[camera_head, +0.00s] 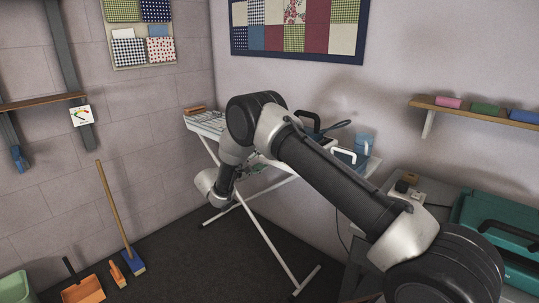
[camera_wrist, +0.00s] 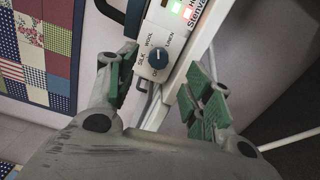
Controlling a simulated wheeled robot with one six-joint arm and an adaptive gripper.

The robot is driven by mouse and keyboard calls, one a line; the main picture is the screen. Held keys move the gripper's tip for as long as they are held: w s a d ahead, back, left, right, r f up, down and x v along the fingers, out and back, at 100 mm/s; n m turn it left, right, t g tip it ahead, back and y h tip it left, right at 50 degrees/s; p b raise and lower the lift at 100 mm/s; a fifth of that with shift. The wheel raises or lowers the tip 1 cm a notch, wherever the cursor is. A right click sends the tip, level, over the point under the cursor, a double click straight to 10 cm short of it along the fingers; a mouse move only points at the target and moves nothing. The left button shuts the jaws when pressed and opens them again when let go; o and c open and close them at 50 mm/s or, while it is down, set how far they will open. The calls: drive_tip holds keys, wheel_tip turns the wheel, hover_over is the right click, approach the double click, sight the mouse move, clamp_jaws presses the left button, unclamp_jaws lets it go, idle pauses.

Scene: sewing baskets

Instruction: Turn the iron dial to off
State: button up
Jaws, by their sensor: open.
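The iron dial (camera_wrist: 158,58) is a dark blue round knob on a pale panel (camera_wrist: 152,31) in the wrist view. The labels SILK, WOOL and LINEN stand around it, with a partly hidden label starting with O below. I cannot tell which label the knob points at. My gripper (camera_wrist: 161,68) is open, its green-padded fingers on either side of the knob and apart from it. The dial is not visible there.
A green light (camera_wrist: 176,10) and a red-lit label sit above the dial. In the head view, my arm covers much of the board, and a blue-and-white appliance (camera_head: 363,144) stands at its right end. A broom (camera_head: 118,215) leans on the left wall.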

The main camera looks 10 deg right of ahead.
drive_tip(key=w+d+n, duration=0.5)
drive_tip(key=d+n, duration=0.1)
drive_tip(key=n, duration=1)
